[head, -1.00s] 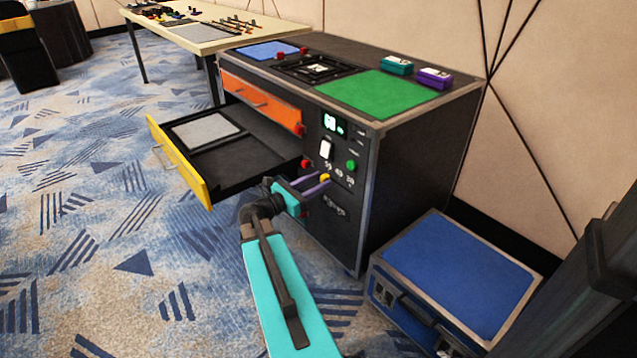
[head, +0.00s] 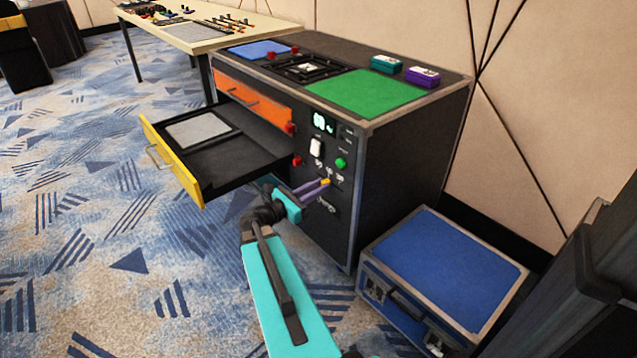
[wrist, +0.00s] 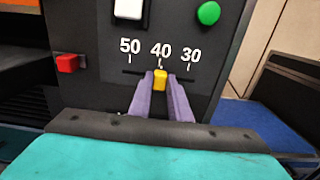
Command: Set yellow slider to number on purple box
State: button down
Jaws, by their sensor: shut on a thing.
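The yellow slider (wrist: 160,82) sits in a dark horizontal slot on the black front panel, directly below the 40 mark (wrist: 161,51). The 50 mark (wrist: 130,46) is to its left and the 30 mark (wrist: 190,55) to its right. My gripper (head: 323,184) has its two purple fingers on either side of the slider, shut on it. The purple box (head: 422,77) lies on top of the cabinet at the back right. It has a white label on top, but its number is too small to read.
The cabinet also has a green button (head: 341,163), a white switch (head: 316,147) and red handles. The yellow-fronted drawer (head: 172,158) stands open at left. A teal box (head: 386,64) is beside the purple one. A blue-topped case (head: 450,260) stands on the floor at right.

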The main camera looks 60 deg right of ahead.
jog(key=c, duration=1.6)
grip_release()
jog(key=shift+c, duration=0.2)
jog(key=shift+a, duration=0.1)
jog(key=p+v, duration=0.3)
jog(key=v, duration=1)
jog(key=shift+a, duration=0.3)
jog(key=shift+w, duration=0.1)
jog(key=shift+r+p, duration=0.15)
jog(key=shift+p, duration=0.15)
